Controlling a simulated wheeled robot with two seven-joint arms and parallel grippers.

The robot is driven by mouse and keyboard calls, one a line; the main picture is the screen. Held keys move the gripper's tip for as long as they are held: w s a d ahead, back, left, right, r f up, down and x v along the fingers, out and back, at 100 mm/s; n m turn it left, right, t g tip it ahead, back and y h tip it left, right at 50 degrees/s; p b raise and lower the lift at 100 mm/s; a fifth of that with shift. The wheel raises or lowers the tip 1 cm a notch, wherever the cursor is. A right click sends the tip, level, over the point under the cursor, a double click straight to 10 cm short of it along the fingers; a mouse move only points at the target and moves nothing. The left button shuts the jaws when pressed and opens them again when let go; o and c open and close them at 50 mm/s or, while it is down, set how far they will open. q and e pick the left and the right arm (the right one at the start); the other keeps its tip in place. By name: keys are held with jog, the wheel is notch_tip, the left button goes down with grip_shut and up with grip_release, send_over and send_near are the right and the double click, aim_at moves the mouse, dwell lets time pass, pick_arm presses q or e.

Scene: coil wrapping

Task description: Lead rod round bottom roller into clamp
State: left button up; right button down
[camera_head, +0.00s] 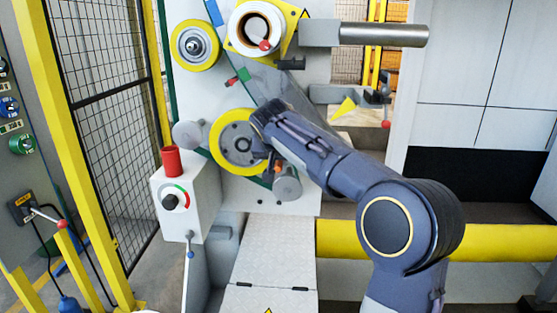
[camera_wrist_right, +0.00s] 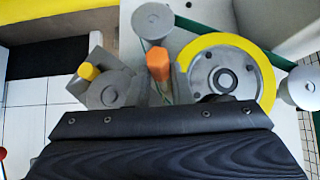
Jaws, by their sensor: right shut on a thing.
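The bottom roller (camera_head: 233,146) is a grey disc with a yellow rim, upright on the machine's pale front plate. In the right wrist view, the roller (camera_wrist_right: 225,80) fills the right. My right gripper (camera_head: 268,158) is at the roller's lower right side, its fingers mostly hidden by my own arm. It is shut on the rod, whose orange end (camera_wrist_right: 158,63) stands beside the rim. A grey block with a yellow knob, probably the clamp (camera_wrist_right: 107,88), is left of it in that view; the arm hides it in the head view. My left gripper is not in view.
Small grey rollers sit left (camera_head: 187,134) and below right (camera_head: 287,185) of the bottom roller. A control box (camera_head: 183,208) with a red cylinder (camera_head: 174,160) stands lower left. A yellow upper roller (camera_head: 196,45) and white coil (camera_head: 256,28) are above. A yellow beam (camera_head: 490,243) runs low right.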

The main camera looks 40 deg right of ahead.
jog(key=s+d+f+b, duration=0.2)
jog(key=f+b, duration=0.1)
jog(key=shift+d+f, duration=0.1)
jog(key=shift+d, duration=0.2)
dwell(0.4)
jog(key=shift+s, duration=0.15)
dwell(0.4)
jog(key=shift+s+d+b, duration=0.15)
jog(key=shift+s+d, duration=0.7)
jog(key=shift+d, duration=0.2)
jog(key=shift+s+d+b, duration=0.15)
jog(key=shift+s+d, duration=0.7)
jog(key=shift+d, duration=0.15)
